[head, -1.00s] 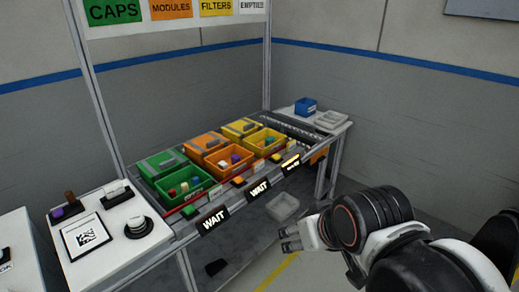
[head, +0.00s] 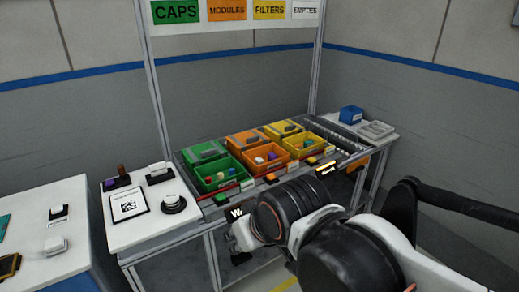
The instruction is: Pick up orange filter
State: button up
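The yellow bin (head: 322,149) under the FILTERS sign (head: 269,10) holds a few small pieces. One looks teal; I cannot make out an orange filter among them at this size. My gripper (head: 240,238) is low in front of the shelf's front edge, left of my dark wrist and below the bins. It is apart from the yellow bin, and its fingers are too small and partly hidden to show whether they are open.
A green bin (head: 231,186) and an orange bin (head: 281,167) stand left of the yellow one. A blue box (head: 351,114) and a grey tray (head: 376,130) sit at the right. A white side table (head: 150,222) is at the left.

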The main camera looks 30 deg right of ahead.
aim_at(300, 146)
jog(key=i+l+u, duration=0.1)
jog(key=l+u, duration=0.25)
jog(key=l, duration=0.4)
jog(key=l+u, duration=0.4)
jog(key=l, duration=0.4)
jog(key=k+l+u, duration=0.1)
jog(key=l+u, duration=0.25)
jog(key=l, duration=0.4)
jog(key=k+l, duration=0.1)
jog(key=l, duration=0.35)
jog(key=k+l, duration=0.1)
jog(key=l, duration=0.35)
jog(key=k+l, duration=0.1)
jog(key=l, duration=0.3)
jog(key=k+l, duration=0.1)
jog(key=l, duration=0.8)
jog(key=l+u, duration=0.1)
jog(key=k+l, duration=0.05)
jog(key=l, duration=0.05)
